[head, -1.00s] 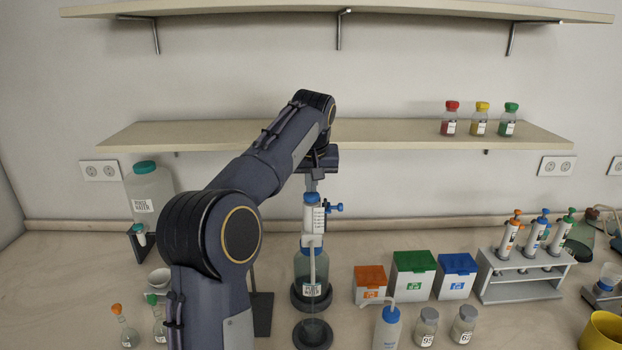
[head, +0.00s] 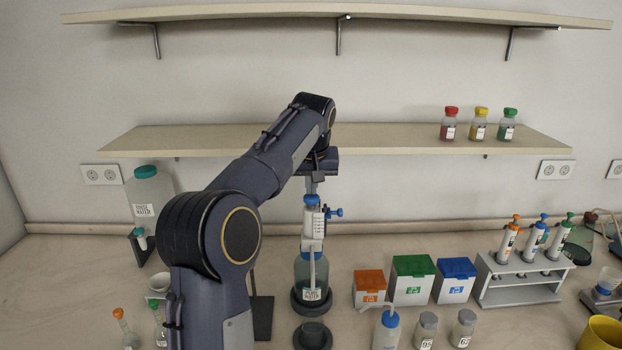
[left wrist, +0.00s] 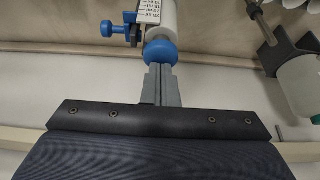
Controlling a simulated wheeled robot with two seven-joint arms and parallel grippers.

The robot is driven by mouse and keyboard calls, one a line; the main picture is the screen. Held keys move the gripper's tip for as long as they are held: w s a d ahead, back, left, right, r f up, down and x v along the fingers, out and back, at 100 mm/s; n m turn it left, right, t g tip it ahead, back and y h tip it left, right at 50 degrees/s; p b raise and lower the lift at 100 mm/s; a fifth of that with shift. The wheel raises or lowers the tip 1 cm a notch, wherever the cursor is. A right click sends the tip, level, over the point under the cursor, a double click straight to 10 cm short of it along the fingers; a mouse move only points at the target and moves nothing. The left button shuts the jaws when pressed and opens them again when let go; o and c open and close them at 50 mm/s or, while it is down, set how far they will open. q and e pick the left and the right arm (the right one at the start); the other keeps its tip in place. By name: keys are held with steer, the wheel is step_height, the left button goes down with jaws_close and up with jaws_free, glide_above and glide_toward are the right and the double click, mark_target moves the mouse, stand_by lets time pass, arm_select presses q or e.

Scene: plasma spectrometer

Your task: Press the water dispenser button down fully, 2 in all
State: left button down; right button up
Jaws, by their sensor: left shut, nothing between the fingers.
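The water dispenser (head: 313,222) is a white graduated pump with a blue side valve, standing on the clear bottle labelled pure water (head: 312,270). Its button is the blue cap on top (head: 311,200), which also shows in the left wrist view (left wrist: 160,52). My left gripper (head: 311,187) points straight down with its fingers shut and empty. Its fingertips (left wrist: 160,70) are at the top of the button and appear to touch it. How far the button is pressed is hard to tell. My right gripper is not in view.
A dark-topped vessel (head: 313,335) stands in front of the bottle. Orange, green and blue lidded boxes (head: 413,280) and a pipette rack (head: 522,280) stand to the right. A rinse water tank (head: 149,190) is at the left. A shelf (head: 400,139) runs behind my arm.

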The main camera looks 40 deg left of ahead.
arm_select(q)
steer(key=shift+r+p, duration=1.5)
steer(key=shift+r, duration=0.05)
steer(key=shift+r+p, duration=0.5)
steer(key=shift+r, duration=0.5)
steer(key=shift+f, duration=0.2)
stand_by(1.4)
steer(key=shift+f+b, duration=0.5)
steer(key=shift+f, duration=0.1)
